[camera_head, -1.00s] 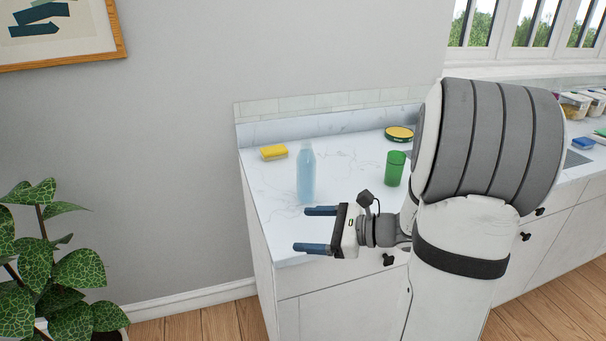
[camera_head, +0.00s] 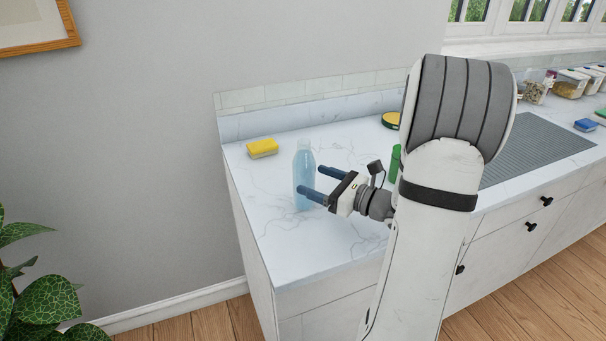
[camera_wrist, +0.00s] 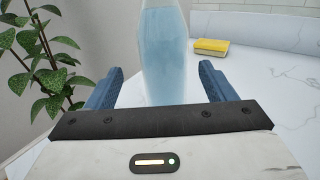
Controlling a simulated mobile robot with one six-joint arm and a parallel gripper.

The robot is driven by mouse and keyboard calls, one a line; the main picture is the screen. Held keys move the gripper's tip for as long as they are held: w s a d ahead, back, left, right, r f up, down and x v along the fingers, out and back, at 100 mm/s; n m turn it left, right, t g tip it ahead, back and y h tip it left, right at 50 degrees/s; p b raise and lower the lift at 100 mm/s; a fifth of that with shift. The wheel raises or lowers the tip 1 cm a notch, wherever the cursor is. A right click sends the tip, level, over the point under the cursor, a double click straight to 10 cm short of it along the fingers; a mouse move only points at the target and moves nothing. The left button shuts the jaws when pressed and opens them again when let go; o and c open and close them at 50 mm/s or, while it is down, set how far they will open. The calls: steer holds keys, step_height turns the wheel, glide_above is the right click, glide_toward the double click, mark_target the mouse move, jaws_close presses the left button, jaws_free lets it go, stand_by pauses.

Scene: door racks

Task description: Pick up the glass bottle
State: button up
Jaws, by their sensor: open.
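The glass bottle (camera_head: 304,170) is pale blue and see-through, and stands upright on the white marble counter. My gripper (camera_head: 314,183) is open, with its two blue fingers pointing left toward the bottle. In the head view one finger overlaps the bottle's lower part. In the wrist view the bottle (camera_wrist: 165,55) stands between and just beyond the fingertips of my gripper (camera_wrist: 160,80), with a gap on both sides. Its top is cut off by the frame there. Nothing is held.
A yellow sponge (camera_head: 262,148) lies behind the bottle to the left. The counter (camera_head: 300,245) is clear in front. A leafy plant (camera_head: 35,280) stands on the left.

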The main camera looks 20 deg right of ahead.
mark_target(298, 171)
steer(key=p+x, duration=0.1)
steer(key=x, duration=0.5)
steer(key=shift+w, duration=0.35)
steer(key=c, duration=1.4)
steer(key=shift+r, duration=0.2)
steer(key=shift+c, duration=0.2)
steer(key=shift+d+r, duration=0.1)
steer(key=shift+r, duration=4.6)
steer(key=shift+r, duration=0.1)
